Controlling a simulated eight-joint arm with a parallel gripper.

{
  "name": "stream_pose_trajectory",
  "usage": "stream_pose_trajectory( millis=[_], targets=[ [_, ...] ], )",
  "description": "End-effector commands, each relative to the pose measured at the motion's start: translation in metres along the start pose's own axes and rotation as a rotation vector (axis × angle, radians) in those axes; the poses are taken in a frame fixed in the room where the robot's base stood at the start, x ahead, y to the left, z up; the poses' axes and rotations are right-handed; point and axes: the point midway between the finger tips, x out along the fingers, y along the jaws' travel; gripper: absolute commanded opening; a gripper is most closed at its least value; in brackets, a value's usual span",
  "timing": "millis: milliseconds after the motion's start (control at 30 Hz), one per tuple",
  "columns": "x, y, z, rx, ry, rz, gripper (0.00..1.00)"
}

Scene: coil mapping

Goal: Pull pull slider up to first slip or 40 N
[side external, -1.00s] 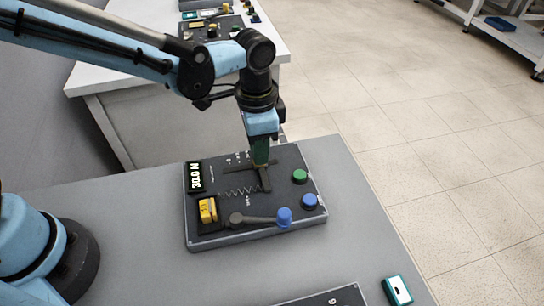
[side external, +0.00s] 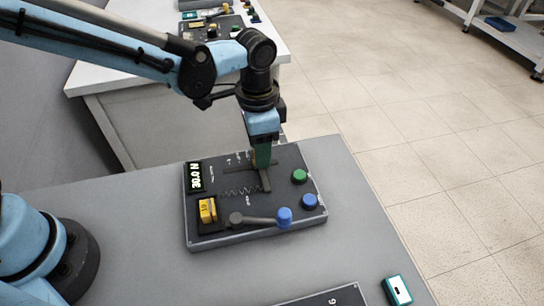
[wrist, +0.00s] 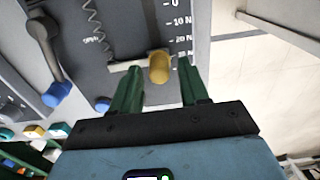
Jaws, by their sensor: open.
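The task board (side external: 235,240) lies on the grey bench. The pull slider's yellow knob (wrist: 159,66) shows in the wrist view, on a pale crossbar (wrist: 125,62) tied to a spring (wrist: 97,20). In the side view the spring (side external: 240,191) runs to the slider's dark bar (side external: 265,181). The board's display (side external: 195,176) reads 30.0 N. My gripper (wrist: 161,72) is open, its green fingers on either side of the knob with visible gaps. In the side view my gripper (side external: 263,163) is down at the slider, hiding the knob.
A lever with a blue knob (side external: 284,216), a yellow block (side external: 207,210), a green button (side external: 299,176) and a blue button (side external: 309,201) sit on the board. A small teal-and-white device (side external: 397,290) lies at the bench's right edge. Bare bench (side external: 130,210) lies left of the board.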

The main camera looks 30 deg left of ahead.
Motion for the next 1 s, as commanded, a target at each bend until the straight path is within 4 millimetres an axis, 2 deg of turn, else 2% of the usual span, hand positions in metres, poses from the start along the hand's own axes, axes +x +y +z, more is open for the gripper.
stream_pose_trajectory(
  millis=[1000],
  targets=[
    [-0.068,0.0,0.0,0.0,0.0,0.001,0.45]
  ],
)
